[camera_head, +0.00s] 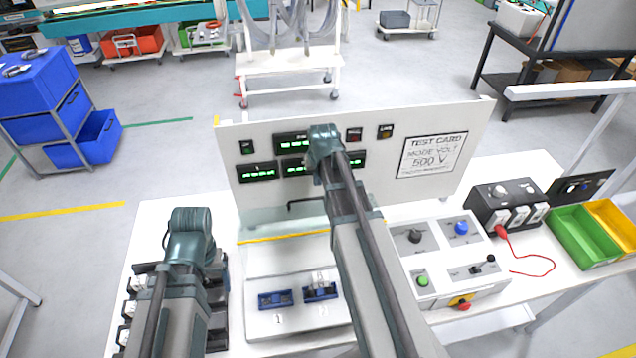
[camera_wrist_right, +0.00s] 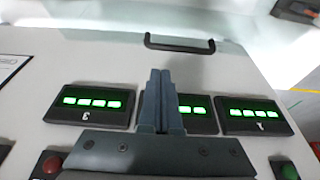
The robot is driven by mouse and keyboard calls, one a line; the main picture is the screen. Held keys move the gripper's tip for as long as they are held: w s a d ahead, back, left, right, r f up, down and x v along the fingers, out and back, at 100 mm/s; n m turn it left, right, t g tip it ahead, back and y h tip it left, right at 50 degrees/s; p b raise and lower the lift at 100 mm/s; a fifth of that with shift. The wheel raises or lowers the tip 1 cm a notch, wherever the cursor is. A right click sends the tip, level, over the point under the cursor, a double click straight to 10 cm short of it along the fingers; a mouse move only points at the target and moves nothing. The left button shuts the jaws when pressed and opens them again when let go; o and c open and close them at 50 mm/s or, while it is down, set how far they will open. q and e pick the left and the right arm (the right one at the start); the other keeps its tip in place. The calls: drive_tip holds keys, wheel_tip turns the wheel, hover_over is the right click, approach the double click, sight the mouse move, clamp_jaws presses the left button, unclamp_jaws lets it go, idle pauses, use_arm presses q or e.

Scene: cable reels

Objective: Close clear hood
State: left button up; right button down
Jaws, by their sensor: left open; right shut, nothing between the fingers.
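The clear hood (camera_head: 262,219) is a see-through panel with a yellow edge, raised at the foot of the white display panel, behind the plate with the blue fixtures (camera_head: 275,299). Its black handle (camera_head: 294,204) is partly behind my right arm; in the right wrist view the handle (camera_wrist_right: 180,46) lies beyond the fingertips, apart from them. My right gripper (camera_wrist_right: 161,72) is shut and empty, in front of the green displays. In the head view its fingers are hidden by the arm. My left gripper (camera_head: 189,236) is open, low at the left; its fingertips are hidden.
The white display panel (camera_head: 236,136) stands upright behind the bench. A control box (camera_head: 412,254) with knobs sits right of the plate. A black tester (camera_head: 505,204) with a red lead and a green bin (camera_head: 584,236) stand further right. My left arm covers dark items at the left.

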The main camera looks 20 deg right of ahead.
drive_tip(key=b+x, duration=0.7)
drive_tip(key=x, duration=0.1)
drive_tip(key=shift+w+f, duration=0.15)
drive_tip(key=shift+f, duration=0.15)
drive_tip(key=shift+r, duration=0.15)
